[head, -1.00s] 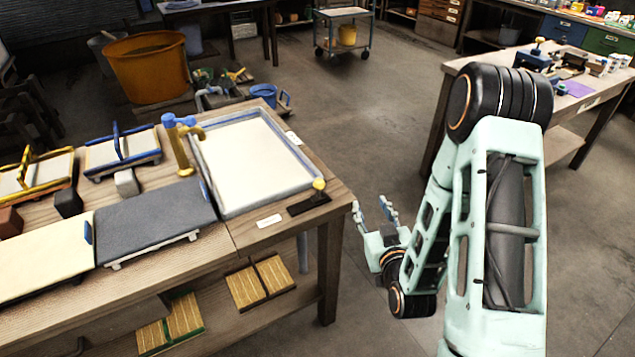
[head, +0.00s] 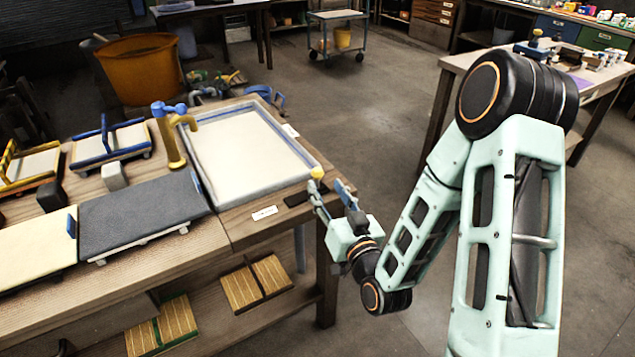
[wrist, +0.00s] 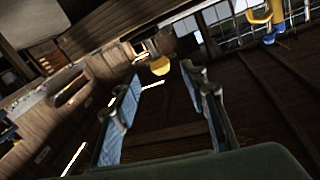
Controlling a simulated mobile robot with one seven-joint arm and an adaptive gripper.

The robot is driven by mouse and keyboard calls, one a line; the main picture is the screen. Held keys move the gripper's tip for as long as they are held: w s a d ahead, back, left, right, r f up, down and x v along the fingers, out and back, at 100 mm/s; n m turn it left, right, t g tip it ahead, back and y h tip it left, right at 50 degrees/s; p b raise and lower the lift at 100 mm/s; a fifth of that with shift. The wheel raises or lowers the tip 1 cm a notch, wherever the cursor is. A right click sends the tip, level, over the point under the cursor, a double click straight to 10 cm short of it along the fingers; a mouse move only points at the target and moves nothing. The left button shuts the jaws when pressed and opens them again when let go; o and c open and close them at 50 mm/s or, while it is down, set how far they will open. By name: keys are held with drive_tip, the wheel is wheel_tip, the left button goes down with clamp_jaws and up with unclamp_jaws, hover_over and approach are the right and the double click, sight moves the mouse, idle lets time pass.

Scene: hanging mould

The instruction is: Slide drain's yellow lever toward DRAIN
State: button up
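The drain's yellow lever knob (head: 317,173) stands at the front right corner of the white basin (head: 240,150), above a dark plate (head: 297,198). In the wrist view the yellow knob (wrist: 160,65) shows ahead, between and beyond the fingertips. My gripper (head: 331,187) is open, with its fingers pointing up and left toward the knob. In the wrist view its two blue-padded fingers (wrist: 165,75) are spread apart with nothing between the pads. Whether a fingertip touches the knob cannot be told. A small white label (head: 264,212) lies left of the plate; its text is too small to read.
A yellow tap with a blue handle (head: 170,135) stands at the basin's left. A grey felt board (head: 140,215) and framed moulds (head: 110,145) lie further left on the wooden bench. Free floor (head: 360,110) lies beyond the bench's right edge.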

sight(320, 177)
drive_tip(key=shift+w+a+f+b, duration=0.15)
drive_tip(key=shift+w+a+b, duration=0.1)
drive_tip(key=shift+w+b, duration=0.55)
drive_tip(key=shift+x, duration=2.65)
clamp_jaws()
